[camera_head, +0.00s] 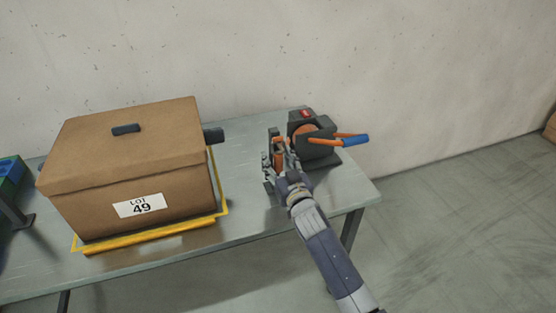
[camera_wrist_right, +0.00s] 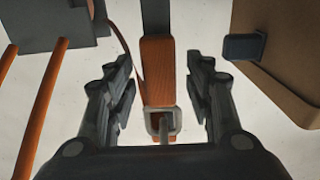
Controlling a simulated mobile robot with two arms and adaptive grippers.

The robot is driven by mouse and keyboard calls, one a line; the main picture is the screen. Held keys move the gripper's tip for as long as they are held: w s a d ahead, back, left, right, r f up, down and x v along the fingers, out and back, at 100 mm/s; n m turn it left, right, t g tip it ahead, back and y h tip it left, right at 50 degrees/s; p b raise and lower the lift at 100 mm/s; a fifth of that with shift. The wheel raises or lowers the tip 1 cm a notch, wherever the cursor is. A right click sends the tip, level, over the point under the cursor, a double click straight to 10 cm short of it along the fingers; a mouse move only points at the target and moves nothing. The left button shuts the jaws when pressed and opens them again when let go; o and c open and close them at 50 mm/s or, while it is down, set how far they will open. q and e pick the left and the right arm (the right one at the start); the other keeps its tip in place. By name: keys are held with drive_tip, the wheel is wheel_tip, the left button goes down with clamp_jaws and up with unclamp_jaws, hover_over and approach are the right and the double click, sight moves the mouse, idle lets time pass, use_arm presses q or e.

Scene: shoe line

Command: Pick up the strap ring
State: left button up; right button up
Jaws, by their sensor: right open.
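The strap ring (camera_wrist_right: 176,125) is a small pale squarish metal ring at the end of an orange-brown strap (camera_wrist_right: 160,75). In the right wrist view the strap hangs from a dark upright band. My right gripper (camera_wrist_right: 163,85) is open, with one finger on each side of the strap and visible gaps to both. The ring shows between the finger bases, near the palm. In the head view my right gripper (camera_head: 279,163) is at the orange strap (camera_head: 279,145), and the ring cannot be made out there. My left gripper is not in view.
A dark strapping machine (camera_head: 300,120) with orange rods and a blue handle (camera_head: 355,140) stands close right of the gripper. A brown lidded box (camera_head: 85,205) labelled LOT 49 sits left in a yellow frame (camera_head: 150,242). The grey table (camera_head: 245,205) is bare between them.

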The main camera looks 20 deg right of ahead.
clamp_jaws()
drive_tip(key=shift+r, duration=0.1)
